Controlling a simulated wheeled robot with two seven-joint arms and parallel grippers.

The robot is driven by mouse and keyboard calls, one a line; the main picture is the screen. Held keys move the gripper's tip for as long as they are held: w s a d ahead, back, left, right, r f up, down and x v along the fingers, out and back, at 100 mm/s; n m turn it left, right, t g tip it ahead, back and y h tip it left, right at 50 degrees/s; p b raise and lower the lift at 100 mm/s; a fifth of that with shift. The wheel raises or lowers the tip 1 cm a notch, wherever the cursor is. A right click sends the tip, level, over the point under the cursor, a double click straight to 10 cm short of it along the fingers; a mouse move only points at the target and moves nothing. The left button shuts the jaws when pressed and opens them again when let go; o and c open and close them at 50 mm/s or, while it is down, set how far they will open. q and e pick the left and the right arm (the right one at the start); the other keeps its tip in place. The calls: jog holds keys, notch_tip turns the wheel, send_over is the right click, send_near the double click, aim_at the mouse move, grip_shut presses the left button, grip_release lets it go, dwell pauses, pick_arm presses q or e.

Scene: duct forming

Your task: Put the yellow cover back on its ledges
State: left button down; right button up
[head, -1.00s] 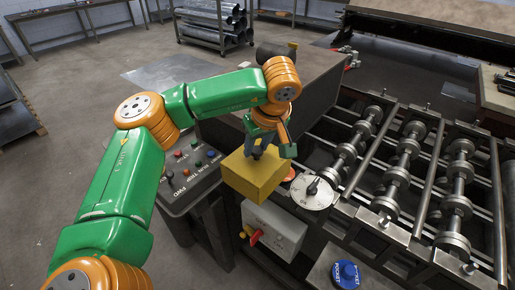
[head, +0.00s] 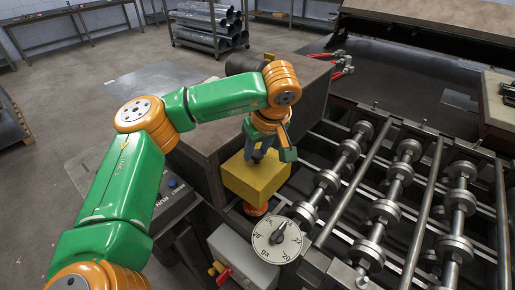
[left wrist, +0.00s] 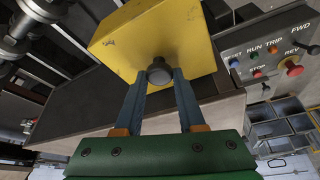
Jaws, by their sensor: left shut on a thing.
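The yellow cover (head: 255,182) is a box-like block with a dark round knob on top. My left gripper (head: 261,155) is shut on that knob (left wrist: 159,72), with one finger on each side, as the left wrist view shows. The cover (left wrist: 150,35) hangs in front of the dark machine housing, left of the rollers. An orange-red round part (head: 255,209) shows just below its lower edge; I cannot tell whether they touch. The ledges cannot be made out. My right gripper is not in view.
A white numbered dial (head: 277,240) sits in front of the cover, above a grey switch box (head: 240,258). Roller shafts (head: 390,195) lie to the right. The dark housing (head: 203,150) stands close on the left. A button panel (left wrist: 270,58) shows in the left wrist view.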

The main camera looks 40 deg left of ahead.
aim_at(252, 164)
pick_arm(q)
jog(key=shift+s+f, duration=0.2)
jog(key=f+b, duration=0.1)
jog(key=s+f+b, duration=0.1)
jog(key=b, duration=0.1)
jog(key=shift+s+a+f, duration=0.1)
jog(key=shift+f, duration=0.15)
jog(key=f+b, duration=0.3)
jog(key=shift+w+f, duration=0.35)
jog(key=shift+f, duration=0.05)
jog(key=shift+f+b, duration=0.4)
jog(key=shift+f, duration=0.15)
jog(key=shift+s, duration=0.15)
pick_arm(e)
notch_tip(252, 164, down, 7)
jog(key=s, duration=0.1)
pick_arm(q)
jog(key=shift+f, duration=0.15)
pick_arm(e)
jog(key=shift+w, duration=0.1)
pick_arm(q)
jog(key=shift+f+b, duration=0.4)
jog(key=shift+f, duration=0.1)
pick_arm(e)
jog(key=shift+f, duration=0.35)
pick_arm(q)
jog(key=shift+f, duration=0.15)
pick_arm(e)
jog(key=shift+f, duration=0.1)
